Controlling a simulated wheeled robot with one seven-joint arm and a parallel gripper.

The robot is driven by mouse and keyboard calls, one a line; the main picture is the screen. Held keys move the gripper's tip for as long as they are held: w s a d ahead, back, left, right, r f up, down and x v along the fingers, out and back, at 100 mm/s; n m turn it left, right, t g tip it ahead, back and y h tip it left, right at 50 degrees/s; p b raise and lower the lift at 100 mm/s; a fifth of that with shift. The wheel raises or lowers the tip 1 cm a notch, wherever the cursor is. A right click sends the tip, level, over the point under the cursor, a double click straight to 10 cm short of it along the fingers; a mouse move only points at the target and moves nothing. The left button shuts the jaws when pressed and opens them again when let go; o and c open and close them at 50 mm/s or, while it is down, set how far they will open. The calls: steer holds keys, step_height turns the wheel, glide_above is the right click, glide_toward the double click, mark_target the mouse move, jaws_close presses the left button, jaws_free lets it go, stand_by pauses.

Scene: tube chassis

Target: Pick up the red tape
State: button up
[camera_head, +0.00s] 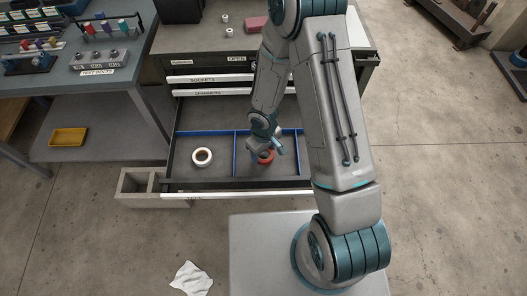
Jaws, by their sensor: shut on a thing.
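The red tape (265,158) is a small red roll in the right compartment of the open drawer (190,185), just right of the blue divider (235,155). My gripper (264,149) reaches down into that compartment and is shut on the red tape. My wrist and fingers hide part of the roll. I cannot tell whether the roll touches the drawer floor. A white tape roll (202,157) lies flat in the left compartment.
The drawer has dark walls and blue edging. Closed drawers labelled SOCKETS (205,79) sit above it. A workbench with tools (100,60) stands at left. A concrete block (135,184) is beside the drawer. A white rag (191,279) lies on the floor.

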step_height(320, 180, up, 2)
steer(key=shift+r+p, duration=0.1)
steer(key=shift+p, duration=0.4)
steer(key=s+r, duration=0.1)
steer(key=s, duration=0.2)
steer(key=s+r+b, duration=0.1)
steer(key=s+r, duration=0.1)
steer(key=s, duration=0.1)
steer(key=s+r, duration=0.2)
steer(key=s, duration=0.1)
steer(key=shift+s+d+r+b, duration=0.15)
steer(key=shift+s+r+b, duration=0.05)
steer(key=shift+s+b, duration=0.1)
steer(key=shift+s+r+p, duration=0.15)
steer(key=shift+r+p, duration=0.1)
steer(key=shift+p, duration=0.6)
steer(key=shift+s+a+p, duration=0.1)
steer(key=shift+a+p, duration=0.15)
steer(key=shift+p, duration=0.7)
steer(key=shift+s+r+p, duration=0.1)
steer(key=shift+s+p, duration=0.1)
steer(key=shift+p, duration=0.45)
steer(key=p, duration=0.2)
steer(key=s+p, duration=0.1)
steer(key=p, duration=0.1)
steer(key=shift+d+r, duration=0.2)
steer(key=shift+r, duration=0.1)
steer(key=shift+d+p, duration=0.1)
steer(key=shift+p, duration=0.35)
